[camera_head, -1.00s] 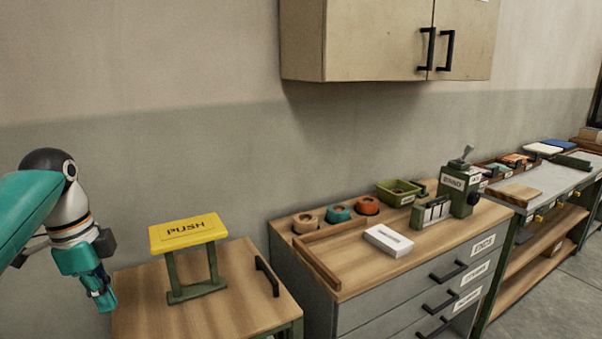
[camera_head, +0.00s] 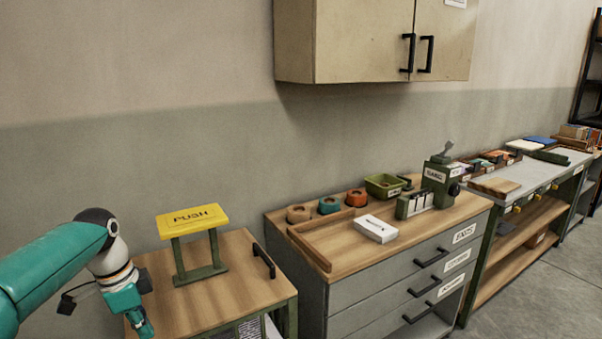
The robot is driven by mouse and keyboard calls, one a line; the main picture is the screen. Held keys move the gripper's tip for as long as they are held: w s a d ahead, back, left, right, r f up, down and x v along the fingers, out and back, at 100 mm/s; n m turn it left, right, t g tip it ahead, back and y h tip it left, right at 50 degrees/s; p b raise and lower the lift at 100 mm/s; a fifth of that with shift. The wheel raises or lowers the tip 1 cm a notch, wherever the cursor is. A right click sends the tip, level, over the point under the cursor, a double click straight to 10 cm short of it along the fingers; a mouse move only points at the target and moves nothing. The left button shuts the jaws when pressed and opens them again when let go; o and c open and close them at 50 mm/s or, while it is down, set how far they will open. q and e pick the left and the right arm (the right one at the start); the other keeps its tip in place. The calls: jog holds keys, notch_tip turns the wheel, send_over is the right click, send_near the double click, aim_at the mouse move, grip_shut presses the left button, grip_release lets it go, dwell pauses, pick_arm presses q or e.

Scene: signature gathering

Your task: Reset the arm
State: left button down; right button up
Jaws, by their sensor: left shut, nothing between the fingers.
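My left arm comes in from the left in teal, black and white. Its gripper (camera_head: 143,326) is shut and empty. It points down by the left front part of a small wooden-topped cabinet (camera_head: 235,291), left of the yellow PUSH sign. I cannot tell whether it touches the cabinet. My right arm and gripper are not in view.
A yellow PUSH sign (camera_head: 192,220) stands on green legs on the small cabinet. A grey drawer cabinet (camera_head: 345,305) to the right carries a white box (camera_head: 375,229), a green bin (camera_head: 384,185) and a green device (camera_head: 436,187). A wall cupboard (camera_head: 365,45) hangs above.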

pick_arm(q)
jog(key=s+d+f+n+h+p, duration=0.1)
jog(key=d+f+n, duration=0.1)
jog(key=d+f, duration=0.35)
jog(key=s+d+f+n+p, duration=0.1)
jog(key=d+f+n, duration=0.1)
jog(key=f, duration=0.7)
jog(key=s+d+f+n+h+p, duration=0.1)
jog(key=s+d+f+n, duration=0.15)
jog(key=f, duration=0.45)
jog(key=s+d+f+n+p, duration=0.1)
jog(key=s+d+f+n, duration=0.3)
jog(key=s, duration=0.5)
jog(key=s+d+f+n+p, duration=0.1)
jog(key=s+d+f+n, duration=0.3)
jog(key=s, duration=0.5)
jog(key=shift+s+d+f, duration=0.25)
jog(key=shift+s+f, duration=0.05)
jog(key=shift+f, duration=0.55)
